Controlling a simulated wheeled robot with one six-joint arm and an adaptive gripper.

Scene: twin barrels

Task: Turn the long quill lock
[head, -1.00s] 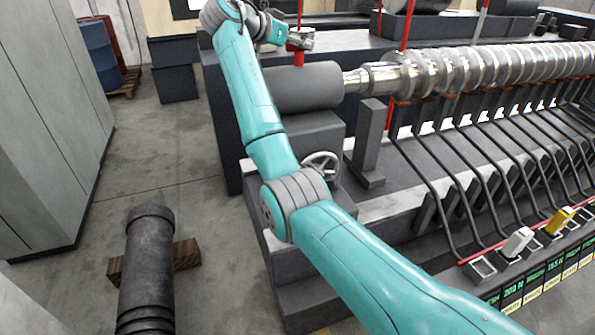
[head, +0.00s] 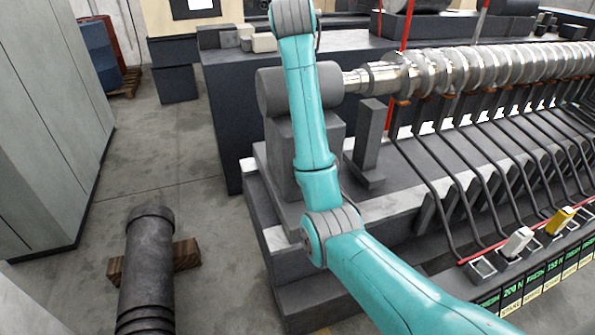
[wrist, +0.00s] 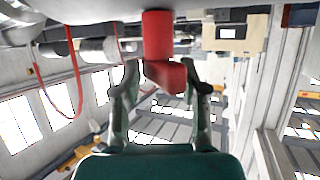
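The red quill lock (wrist: 159,35) stands at the top middle of the wrist view, a thick post with a short crosspiece at its lower end in the picture. My gripper (wrist: 161,74) has one finger on each side of that crosspiece. The fingers look closed up against it, and the crosspiece fills the gap between them. In the head view my arm covers the lock and the gripper. The grey cylindrical housing (head: 268,92) that carries the lock shows to the left of my arm, and the bright shaft end enters it from the right.
A long metal screw shaft (head: 470,68) runs to the right, above a row of dark bent bars (head: 425,172). A dark ribbed barrel (head: 150,260) lies on a wooden block at lower left. Grey cabinets (head: 48,120) stand at far left, with open floor between.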

